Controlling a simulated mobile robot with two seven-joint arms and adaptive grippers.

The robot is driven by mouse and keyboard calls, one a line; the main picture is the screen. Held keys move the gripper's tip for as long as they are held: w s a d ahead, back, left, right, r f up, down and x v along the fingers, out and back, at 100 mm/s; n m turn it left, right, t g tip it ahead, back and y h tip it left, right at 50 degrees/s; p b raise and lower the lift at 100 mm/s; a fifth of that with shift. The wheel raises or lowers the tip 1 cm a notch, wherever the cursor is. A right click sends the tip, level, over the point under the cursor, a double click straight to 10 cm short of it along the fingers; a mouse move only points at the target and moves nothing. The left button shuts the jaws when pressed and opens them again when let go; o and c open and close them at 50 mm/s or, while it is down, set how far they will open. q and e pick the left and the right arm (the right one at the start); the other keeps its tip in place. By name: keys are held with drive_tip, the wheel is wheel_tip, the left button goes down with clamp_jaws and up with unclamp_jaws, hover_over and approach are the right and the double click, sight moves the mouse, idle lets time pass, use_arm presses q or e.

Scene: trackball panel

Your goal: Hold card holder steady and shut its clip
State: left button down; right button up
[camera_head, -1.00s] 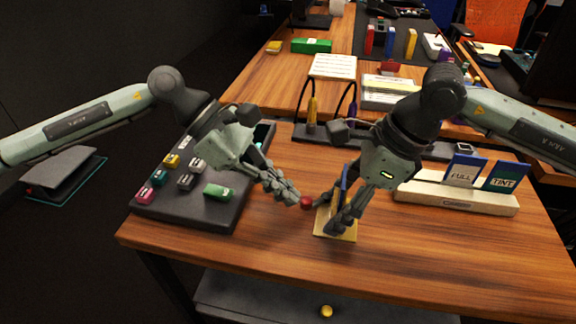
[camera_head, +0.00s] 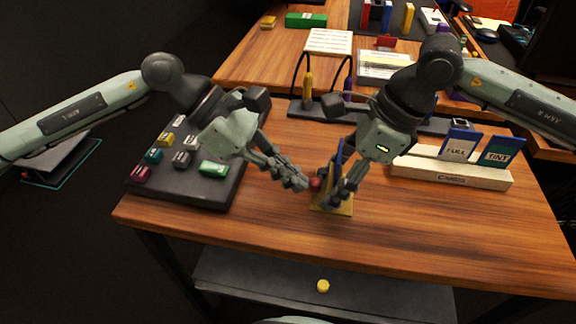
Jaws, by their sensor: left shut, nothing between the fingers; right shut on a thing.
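The card holder (camera_head: 345,209) has a yellow base and a blue upright part, and stands near the middle of the table's front. My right gripper (camera_head: 332,200) is shut on the card holder from its right side and hides much of it. A small red knob (camera_head: 315,184), apparently the clip, sticks out on the holder's left. My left gripper (camera_head: 303,184) is shut and empty, its fingertips at the red knob, touching or nearly so. Whether the clip is open or shut cannot be told.
A dark panel (camera_head: 206,190) with coloured blocks lies at the left. A pale rack (camera_head: 450,175) with FULL and TINT cards stands at the right. A dark stand (camera_head: 310,112) with cabled tools is behind. Bare wood lies in front.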

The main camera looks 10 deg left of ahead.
use_arm(q)
drive_tip(key=shift+w+d, duration=0.15)
drive_tip(key=shift+w, duration=0.25)
drive_tip(key=shift+s+a, duration=0.2)
drive_tip(key=shift+a, duration=0.15)
drive_tip(key=a, duration=0.1)
drive_tip(key=s+a, duration=0.1)
drive_tip(key=s+a+r, duration=0.1)
drive_tip(key=a, duration=0.1)
drive_tip(key=s+a+r, duration=0.1)
drive_tip(key=r, duration=0.1)
drive_tip(key=s+a+r, duration=0.1)
drive_tip(key=a+r, duration=0.1)
drive_tip(key=s+a+r, duration=0.1)
drive_tip(key=a+r, duration=0.1)
